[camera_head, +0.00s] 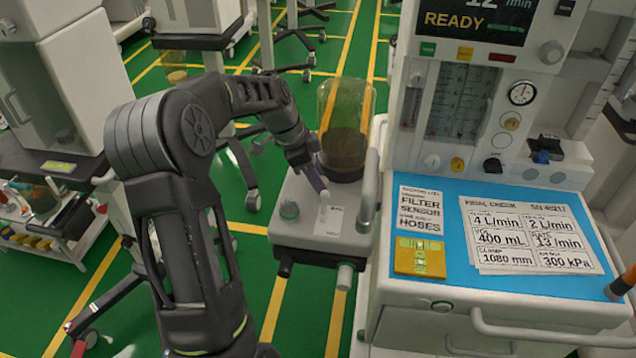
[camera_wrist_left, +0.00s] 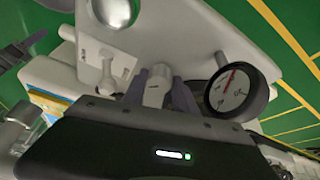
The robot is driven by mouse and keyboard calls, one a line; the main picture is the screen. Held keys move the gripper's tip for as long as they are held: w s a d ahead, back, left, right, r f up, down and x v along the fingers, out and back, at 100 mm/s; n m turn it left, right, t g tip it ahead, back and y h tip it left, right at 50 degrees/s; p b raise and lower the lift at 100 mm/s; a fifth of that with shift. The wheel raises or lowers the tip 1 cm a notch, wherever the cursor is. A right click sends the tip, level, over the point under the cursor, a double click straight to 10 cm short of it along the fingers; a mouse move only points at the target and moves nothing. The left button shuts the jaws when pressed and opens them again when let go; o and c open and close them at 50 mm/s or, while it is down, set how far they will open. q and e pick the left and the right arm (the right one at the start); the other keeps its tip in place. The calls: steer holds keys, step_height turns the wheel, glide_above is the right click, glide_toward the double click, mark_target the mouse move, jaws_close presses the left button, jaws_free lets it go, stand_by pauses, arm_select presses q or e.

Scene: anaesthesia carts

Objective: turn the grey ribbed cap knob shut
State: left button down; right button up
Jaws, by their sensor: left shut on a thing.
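My left gripper (camera_head: 314,181) reaches in over the pale grey unit (camera_head: 270,237) that carries the clear canister, just left of and in front of the canister. In the left wrist view, the two grey fingers of my left gripper (camera_wrist_left: 160,92) are closed around a light grey knob (camera_wrist_left: 155,86), one finger on each side. Its ribs are too small to make out. In the head view the knob is hidden by the gripper and wrist.
A round gauge (camera_wrist_left: 236,90) sits close beside the fingers. The clear canister (camera_head: 346,128) stands behind the gripper. The blue worktop (camera_head: 450,262) with cards lies right. Another cart (camera_head: 55,90) stands left.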

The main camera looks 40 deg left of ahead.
arm_select(q)
steer(key=m+g, duration=0.1)
steer(key=m, duration=0.2)
steer(key=shift+w+a+m+h, duration=0.1)
steer(key=shift+m+h, duration=0.2)
steer(key=shift+m, duration=0.1)
steer(key=c, duration=1)
jaws_free()
steer(key=shift+o, duration=0.2)
